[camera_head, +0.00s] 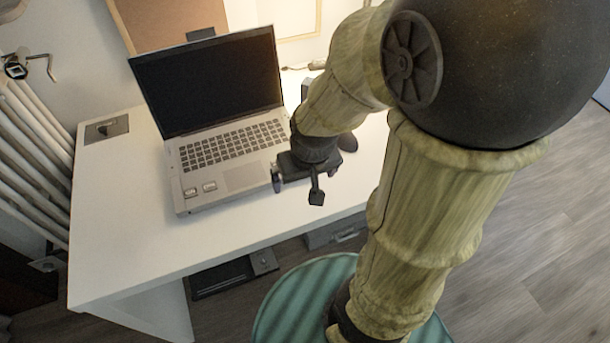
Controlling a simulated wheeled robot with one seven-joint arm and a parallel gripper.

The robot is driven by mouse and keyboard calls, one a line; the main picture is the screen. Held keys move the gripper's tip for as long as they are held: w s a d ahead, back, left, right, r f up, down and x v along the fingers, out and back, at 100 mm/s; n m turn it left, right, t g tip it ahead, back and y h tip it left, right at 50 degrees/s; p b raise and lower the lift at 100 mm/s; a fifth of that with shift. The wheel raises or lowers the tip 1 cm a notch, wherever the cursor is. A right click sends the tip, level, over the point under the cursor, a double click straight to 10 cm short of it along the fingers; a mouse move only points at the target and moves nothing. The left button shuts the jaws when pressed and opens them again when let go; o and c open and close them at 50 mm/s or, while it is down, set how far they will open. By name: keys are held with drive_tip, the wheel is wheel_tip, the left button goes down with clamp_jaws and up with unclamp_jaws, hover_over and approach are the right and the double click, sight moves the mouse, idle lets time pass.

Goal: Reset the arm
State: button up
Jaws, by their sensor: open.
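My gripper (297,188) hangs at the end of my bent arm, near the front right corner of the laptop. Its two dark fingers stand apart with nothing seen between them. The open laptop (238,177) sits on the white desk (135,243), its screen dark and tilted back. I cannot tell how high the gripper is above the desk or whether it overlaps the laptop's edge only in the picture. My large arm links hide the right part of the desk.
A dark mouse-like object (347,142) lies partly hidden behind my wrist. A white radiator (35,150) stands left of the desk. A teal striped round object (285,305) is on the floor below. The desk's front left is clear.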

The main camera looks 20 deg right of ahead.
drive_tip(key=shift+s+r, duration=0.1)
drive_tip(key=shift+r, duration=0.05)
drive_tip(key=w+p+v, duration=0.2)
drive_tip(key=p+v, duration=0.8)
drive_tip(key=w+r+p+v, duration=0.1)
drive_tip(key=w+p+v, duration=0.2)
drive_tip(key=p+v, duration=0.7)
drive_tip(key=shift+r+p, duration=0.3)
drive_tip(key=shift+p, duration=0.35)
drive_tip(key=shift+s, duration=0.1)
